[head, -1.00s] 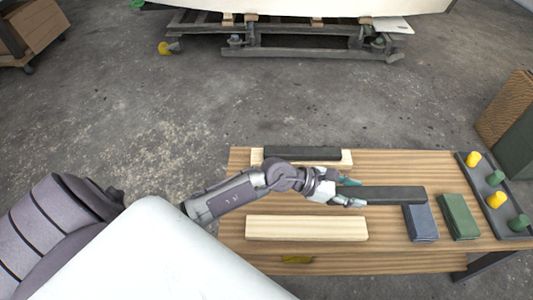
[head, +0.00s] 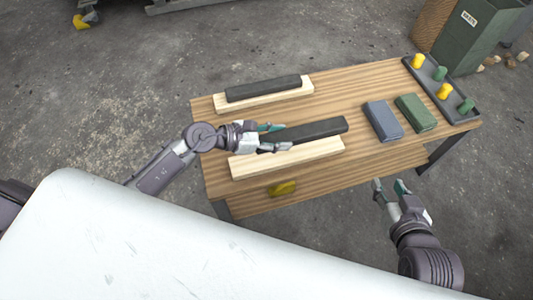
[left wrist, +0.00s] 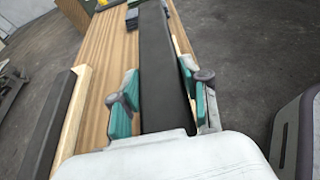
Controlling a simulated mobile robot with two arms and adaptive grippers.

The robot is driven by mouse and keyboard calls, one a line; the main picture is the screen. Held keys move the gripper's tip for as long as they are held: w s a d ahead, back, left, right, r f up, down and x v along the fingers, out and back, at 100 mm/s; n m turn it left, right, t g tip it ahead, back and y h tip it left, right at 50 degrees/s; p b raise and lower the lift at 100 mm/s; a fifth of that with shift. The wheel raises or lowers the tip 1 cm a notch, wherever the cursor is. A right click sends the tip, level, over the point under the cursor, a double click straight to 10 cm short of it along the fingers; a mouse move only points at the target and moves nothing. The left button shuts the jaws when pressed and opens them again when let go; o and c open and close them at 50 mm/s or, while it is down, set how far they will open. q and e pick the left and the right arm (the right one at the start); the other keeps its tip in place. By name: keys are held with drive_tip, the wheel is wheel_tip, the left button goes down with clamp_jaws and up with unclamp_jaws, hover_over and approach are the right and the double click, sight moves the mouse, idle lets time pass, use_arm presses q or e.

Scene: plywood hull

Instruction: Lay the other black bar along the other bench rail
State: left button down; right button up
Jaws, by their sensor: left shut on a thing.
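My left gripper (head: 277,136) is shut on a black bar (head: 318,129). The held bar (left wrist: 160,65) runs between the teal fingers in the left wrist view. In the head view it appears just behind and partly over the near pale bench rail (head: 287,159), roughly parallel to it; I cannot tell whether it touches. Most of that rail is hidden behind the bar in the left wrist view. The other black bar (head: 262,88) lies along the far bench rail (head: 284,97). My right gripper (head: 389,186) is open and empty, off the bench's front edge.
On the wooden bench (head: 345,92) are a blue-grey block (head: 382,120), a green block (head: 415,112) and a dark tray (head: 458,103) with yellow and green pegs. A yellow object (head: 283,188) sits low at the front. A green bin (head: 480,35) stands behind the right end.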

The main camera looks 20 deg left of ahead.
sight(266, 158)
use_arm(q)
drive_tip(key=s+a+f, duration=0.1)
drive_tip(key=s+a+f+b, duration=0.1)
drive_tip(key=shift+a+f, duration=0.15)
drive_tip(key=shift+a, duration=0.25)
drive_tip(key=shift+f, duration=0.35)
wheel_tip(266, 158, down, 3)
drive_tip(key=shift+r+b, duration=0.1)
drive_tip(key=shift+b, duration=0.75)
use_arm(e)
drive_tip(key=w+a+r+t+y, duration=0.1)
drive_tip(key=r+t, duration=0.3)
drive_tip(key=r, duration=0.2)
drive_tip(key=w+a+r+t+y, duration=0.1)
drive_tip(key=w+a+r+t, duration=0.1)
drive_tip(key=r+t, duration=0.2)
wheel_tip(266, 158, up, 2)
drive_tip(key=shift+w+r+y, duration=0.2)
drive_tip(key=shift+r+y, duration=0.05)
drive_tip(key=shift+y, duration=0.15)
drive_tip(key=shift+t, duration=0.3)
use_arm(q)
drive_tip(key=c, duration=0.6)
unclamp_jaws()
drive_tip(key=shift+f, duration=0.2)
drive_tip(key=shift+o, duration=0.2)
use_arm(e)
drive_tip(key=shift+r, duration=0.25)
